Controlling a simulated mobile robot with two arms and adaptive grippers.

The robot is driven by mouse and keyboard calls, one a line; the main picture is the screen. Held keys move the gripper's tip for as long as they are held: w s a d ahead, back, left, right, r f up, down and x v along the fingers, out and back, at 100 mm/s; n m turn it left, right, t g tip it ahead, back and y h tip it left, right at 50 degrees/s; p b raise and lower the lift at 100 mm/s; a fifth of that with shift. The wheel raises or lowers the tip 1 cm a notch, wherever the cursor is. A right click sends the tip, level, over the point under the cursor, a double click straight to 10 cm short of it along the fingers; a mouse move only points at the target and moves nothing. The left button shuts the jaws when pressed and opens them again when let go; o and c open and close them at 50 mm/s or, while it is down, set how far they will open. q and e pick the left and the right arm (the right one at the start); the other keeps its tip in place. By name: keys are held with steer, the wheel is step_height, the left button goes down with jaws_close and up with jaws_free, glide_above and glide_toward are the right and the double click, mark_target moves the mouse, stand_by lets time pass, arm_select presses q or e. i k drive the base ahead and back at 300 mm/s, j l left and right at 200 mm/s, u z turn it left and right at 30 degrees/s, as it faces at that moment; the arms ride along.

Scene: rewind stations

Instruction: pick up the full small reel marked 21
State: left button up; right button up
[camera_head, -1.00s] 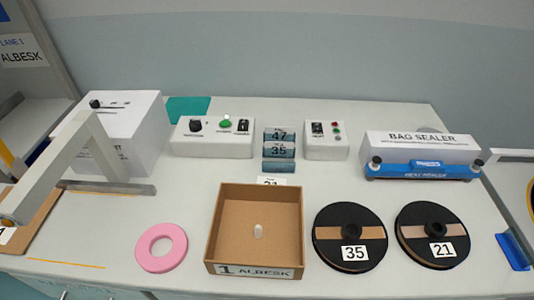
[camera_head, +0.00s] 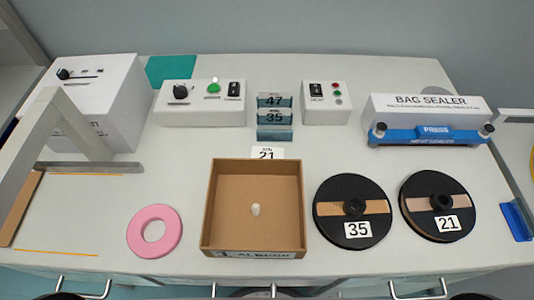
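The reel marked 21 (camera_head: 422,222) lies flat on the worktop at the right. It is a black disc with a dark hub, a tan band across it and a white 21 label at its front. A like black reel marked 35 (camera_head: 336,228) lies just left of it, with a small gap between them. Neither of my grippers shows clearly. Dark rounded shapes at the bottom edge are cut off, and I cannot tell what they are.
An open cardboard box (camera_head: 302,205) holding a small white piece stands left of the reels. A pink ring (camera_head: 137,243) lies further left. A bag sealer (camera_head: 425,105) stands behind the reels. Drawer handles (camera_head: 418,290) line the front. Worktop (camera_head: 335,150) behind the reels is clear.

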mark_target(436, 207)
steer(key=j+z, duration=0.5)
steer(key=j, duration=0.15)
steer(key=l+z, duration=0.15)
steer(key=z, duration=0.2)
steer(key=k+l+z, duration=0.1)
steer(key=z, duration=0.2)
steer(key=l+z, duration=0.35)
steer(key=j, duration=0.1)
